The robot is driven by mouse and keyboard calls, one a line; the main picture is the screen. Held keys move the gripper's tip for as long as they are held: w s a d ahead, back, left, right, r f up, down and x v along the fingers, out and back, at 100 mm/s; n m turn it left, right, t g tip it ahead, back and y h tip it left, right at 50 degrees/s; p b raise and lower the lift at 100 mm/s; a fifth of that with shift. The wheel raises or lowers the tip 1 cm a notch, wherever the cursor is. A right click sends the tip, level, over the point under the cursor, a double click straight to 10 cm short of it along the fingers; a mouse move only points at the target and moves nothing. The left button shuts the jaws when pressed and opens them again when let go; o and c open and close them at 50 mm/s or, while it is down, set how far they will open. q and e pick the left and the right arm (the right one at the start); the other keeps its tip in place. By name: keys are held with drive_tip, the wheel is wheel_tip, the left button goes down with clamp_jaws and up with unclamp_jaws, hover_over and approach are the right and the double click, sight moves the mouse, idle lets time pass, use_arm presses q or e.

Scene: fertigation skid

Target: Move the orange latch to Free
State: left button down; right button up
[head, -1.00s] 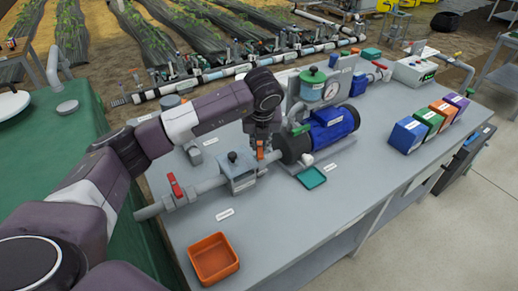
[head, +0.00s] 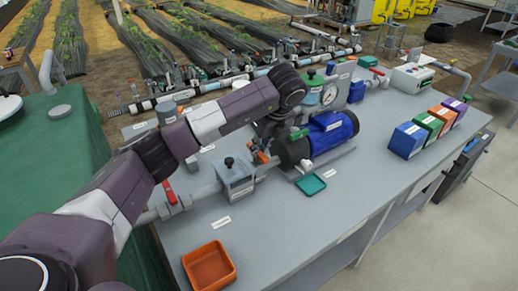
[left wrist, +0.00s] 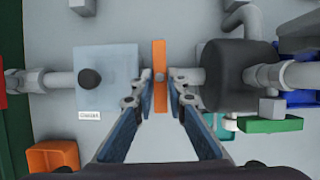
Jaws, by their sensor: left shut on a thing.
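The orange latch (head: 262,157) sits on the grey pipe between the clear-lidded filter box (head: 237,180) and the blue pump (head: 330,130). In the left wrist view the latch (left wrist: 159,60) is a narrow upright bar crossing the pipe. My left gripper (left wrist: 160,82) has one fingertip on each side of the latch and is shut on it. In the head view the gripper (head: 265,147) comes down onto the latch from above, and the wrist partly hides it. No Free marking is readable. My right gripper is not in view.
A red-handled valve (head: 170,192) is on the pipe left of the filter box. An orange tray (head: 209,266) and a teal tray (head: 310,185) lie on the grey bench. Several coloured boxes (head: 408,140) stand at the right. The front middle of the bench is clear.

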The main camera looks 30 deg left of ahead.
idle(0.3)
use_arm(q)
drive_tip(key=c, duration=1.9)
unclamp_jaws()
drive_tip(key=shift+c, duration=0.2)
drive_tip(key=v, duration=1.2)
